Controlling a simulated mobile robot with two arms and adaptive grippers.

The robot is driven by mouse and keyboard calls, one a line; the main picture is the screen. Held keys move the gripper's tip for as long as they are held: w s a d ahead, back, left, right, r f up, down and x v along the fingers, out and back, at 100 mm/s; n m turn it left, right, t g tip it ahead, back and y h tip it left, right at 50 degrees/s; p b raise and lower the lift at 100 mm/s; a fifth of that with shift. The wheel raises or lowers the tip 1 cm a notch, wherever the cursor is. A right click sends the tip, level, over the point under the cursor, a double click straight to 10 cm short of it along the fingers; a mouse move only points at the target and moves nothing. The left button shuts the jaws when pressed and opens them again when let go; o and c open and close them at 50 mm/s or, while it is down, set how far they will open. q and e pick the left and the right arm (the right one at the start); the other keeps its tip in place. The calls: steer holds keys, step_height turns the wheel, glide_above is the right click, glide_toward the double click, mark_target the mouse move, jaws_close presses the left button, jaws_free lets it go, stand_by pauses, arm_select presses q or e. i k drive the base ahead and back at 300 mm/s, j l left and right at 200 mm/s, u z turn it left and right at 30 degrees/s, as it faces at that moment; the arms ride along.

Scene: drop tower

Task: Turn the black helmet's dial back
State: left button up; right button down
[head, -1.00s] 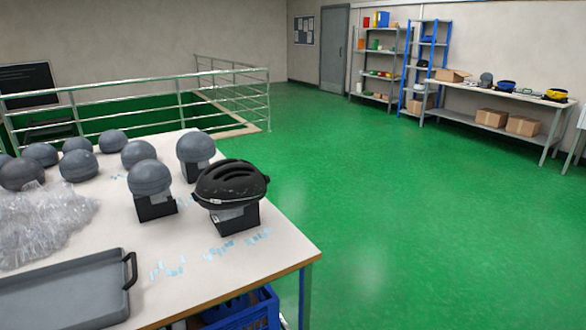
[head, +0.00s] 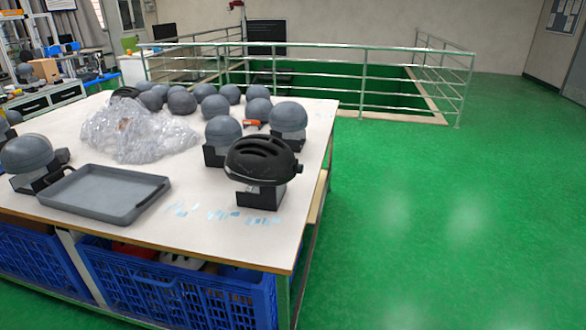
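The black helmet (head: 262,160) with slotted vents sits on a dark block stand (head: 259,196) near the right end of the white-topped table (head: 190,222). A small dark part sticks out at the helmet's right side; I cannot tell whether it is the dial. Neither of my grippers shows in the head view.
Several grey domes (head: 222,129) stand on the table behind the helmet, some on dark stands. Clear plastic wrap (head: 135,130) and a grey tray (head: 104,193) lie to the left. Blue crates (head: 180,298) sit below. Green floor (head: 430,230) right of the table is clear; a railing (head: 410,52) surrounds an opening behind.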

mark_target(299, 167)
steer(key=l, duration=0.4)
steer(key=u, duration=0.25)
steer(key=i+l+u, duration=0.15)
steer(key=l+u, duration=0.15)
steer(key=i+l+u, duration=0.1)
steer(key=l+u, duration=0.45)
steer(key=i+l, duration=0.05)
